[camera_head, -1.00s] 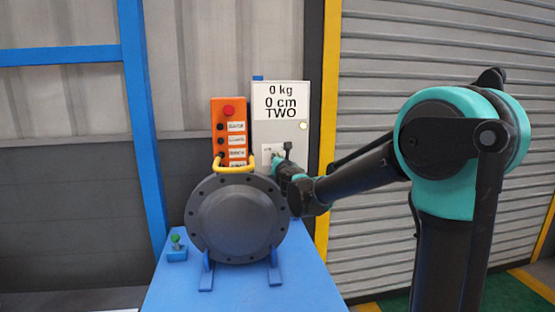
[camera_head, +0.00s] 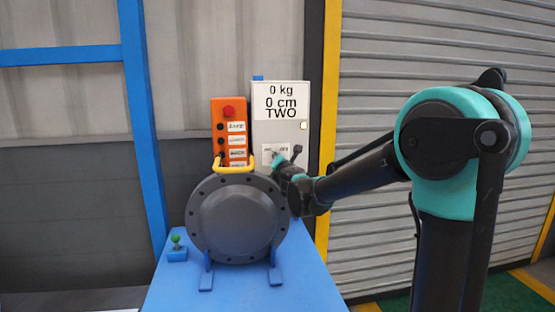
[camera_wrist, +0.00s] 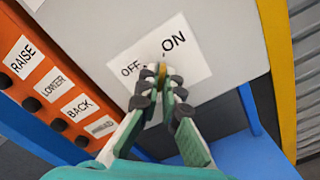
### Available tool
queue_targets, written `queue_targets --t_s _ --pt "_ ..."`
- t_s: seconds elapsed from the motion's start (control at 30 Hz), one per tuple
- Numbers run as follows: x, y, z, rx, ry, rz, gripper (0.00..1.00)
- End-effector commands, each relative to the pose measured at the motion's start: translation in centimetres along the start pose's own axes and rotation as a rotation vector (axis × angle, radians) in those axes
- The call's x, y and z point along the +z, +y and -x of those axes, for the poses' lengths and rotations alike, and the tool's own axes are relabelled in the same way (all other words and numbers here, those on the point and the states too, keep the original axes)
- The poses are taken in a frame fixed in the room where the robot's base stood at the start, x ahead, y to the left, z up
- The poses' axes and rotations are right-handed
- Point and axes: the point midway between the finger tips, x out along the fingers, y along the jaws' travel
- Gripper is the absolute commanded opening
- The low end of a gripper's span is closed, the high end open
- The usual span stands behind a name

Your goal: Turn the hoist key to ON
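The hoist key (camera_wrist: 163,72) is a small yellowish piece on the white label of the light grey control box (camera_head: 289,120). In the wrist view it sits between the printed words OFF and ON. My gripper (camera_wrist: 162,80) has its dark fingertips on both sides of the key and looks closed on it. The fingertips hide much of the key, so its exact angle is unclear. In the head view my gripper (camera_head: 283,165) is at the label on the box's lower front, and the key is too small to make out.
An orange pendant (camera_head: 229,130) with a red button and labelled buttons stands left of the box. The dark flanged shell (camera_head: 238,220) sits in front on a blue table (camera_head: 240,290). A green button (camera_head: 175,240) is at its left. A yellow post (camera_head: 326,120) stands at the right.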

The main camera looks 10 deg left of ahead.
Motion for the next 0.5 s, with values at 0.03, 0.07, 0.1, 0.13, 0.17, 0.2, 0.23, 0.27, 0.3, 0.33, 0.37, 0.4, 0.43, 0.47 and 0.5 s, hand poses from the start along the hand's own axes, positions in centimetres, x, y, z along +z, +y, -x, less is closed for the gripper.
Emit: queue_targets --t_s 0.03,0.07,0.1,0.13,0.17,0.2,0.23,0.27,0.3,0.33,0.37,0.4,0.43,0.47,0.5 --pt "-0.02 -0.04 0.05 0.0 0.0 0.0 0.0" --pt "-0.02 -0.04 0.05 0.0 0.0 0.0 0.0" --pt "-0.02 -0.04 0.05 0.0 0.0 0.0 0.0" --pt "-0.02 -0.04 0.05 0.0 0.0 0.0 0.0" --pt "-0.02 -0.04 0.05 0.0 0.0 0.0 0.0" --pt "-0.02 -0.04 0.05 0.0 0.0 0.0 0.0" --pt "-0.02 -0.05 0.05 0.0 0.0 0.0 0.0" --pt "-0.02 -0.05 0.05 0.0 0.0 0.0 0.06" --pt "-0.02 -0.05 0.06 0.0 0.0 0.001 0.11" --pt "-0.01 -0.04 0.05 0.0 0.0 0.001 0.15" --pt "-0.01 -0.04 0.05 0.0 0.0 0.001 0.18" --pt "-0.01 -0.04 0.04 0.0 0.0 0.001 0.23" --pt "-0.01 -0.04 0.04 0.0 0.0 0.001 0.26" --pt "-0.01 -0.03 0.03 0.0 0.0 0.001 0.26" --pt "-0.01 -0.03 0.03 0.0 0.0 0.001 0.26"
